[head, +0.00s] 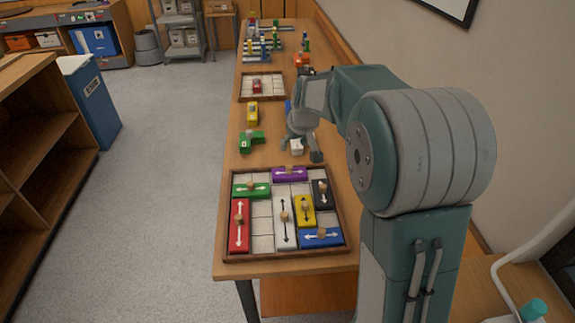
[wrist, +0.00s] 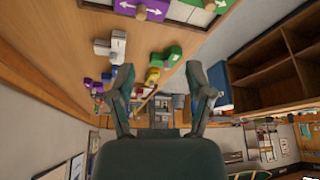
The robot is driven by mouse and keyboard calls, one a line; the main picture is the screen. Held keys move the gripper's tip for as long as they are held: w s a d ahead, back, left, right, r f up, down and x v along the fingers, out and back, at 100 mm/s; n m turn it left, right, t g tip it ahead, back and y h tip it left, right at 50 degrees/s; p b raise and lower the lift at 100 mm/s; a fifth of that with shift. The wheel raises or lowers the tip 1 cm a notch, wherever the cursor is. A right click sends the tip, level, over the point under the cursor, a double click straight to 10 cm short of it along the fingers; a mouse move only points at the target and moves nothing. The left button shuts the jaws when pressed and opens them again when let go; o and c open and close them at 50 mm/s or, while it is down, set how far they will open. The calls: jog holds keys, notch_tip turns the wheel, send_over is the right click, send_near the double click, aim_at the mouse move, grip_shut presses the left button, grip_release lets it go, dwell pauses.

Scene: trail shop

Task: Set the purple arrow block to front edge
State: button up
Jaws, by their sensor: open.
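The purple arrow block (head: 279,173) lies flat in the far row of the framed puzzle tray (head: 226,213), against or close to the far wall. It has a white double-headed arrow running left to right and a wooden knob. Part of it shows at the top of the wrist view (wrist: 127,7). My gripper (head: 303,148) is open and empty, above the table beyond the tray and apart from the purple block. Both fingers spread wide in the wrist view (wrist: 158,72).
Green (head: 242,189), red (head: 236,233), white (head: 280,235), yellow (head: 298,202), black (head: 318,200) and blue (head: 312,241) arrow blocks share the tray. Bare cells (head: 262,226) lie between red and white. A loose green piece (head: 254,140) and white piece (head: 297,149) stand beyond it.

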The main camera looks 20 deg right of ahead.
send_near(289, 167)
jog(key=x, duration=1)
jog(key=shift+w+f, duration=0.1)
jog(key=shift+w, duration=0.05)
grip_shut()
